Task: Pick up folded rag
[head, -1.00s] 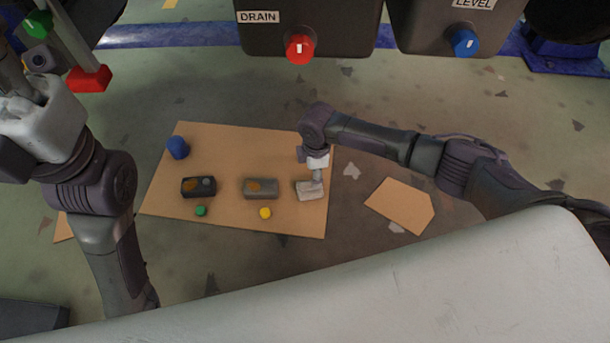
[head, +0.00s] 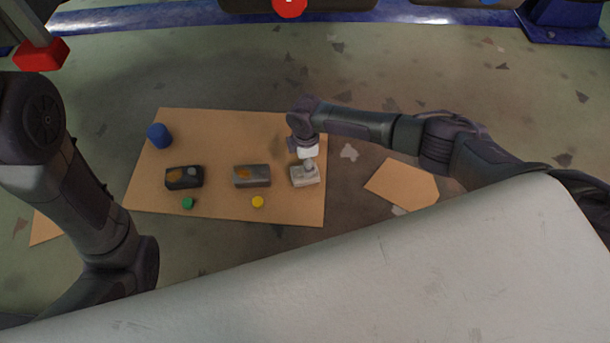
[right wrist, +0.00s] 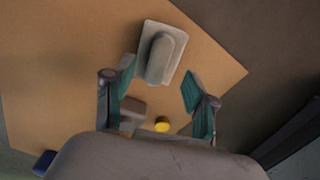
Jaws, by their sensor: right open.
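A light grey item, seemingly the folded rag (head: 305,178), lies at the right end of a brown cardboard sheet (head: 215,122). In the right wrist view the rag (right wrist: 151,68) shows a flat base with a thicker rounded fold on top, just beyond the fingertips. My right gripper (head: 308,163) points down at it in the head view. In the right wrist view this gripper (right wrist: 158,88) is open, its green-padded fingers apart with nothing between them. My left arm stands at the left, its gripper outside the picture.
A black box (head: 184,177), a grey box (head: 252,176), a blue cylinder (head: 159,135), a green piece (head: 187,203) and a yellow piece (head: 258,202) share the sheet. A red block (head: 40,53) is at upper left. A loose cardboard piece (head: 402,185) lies right.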

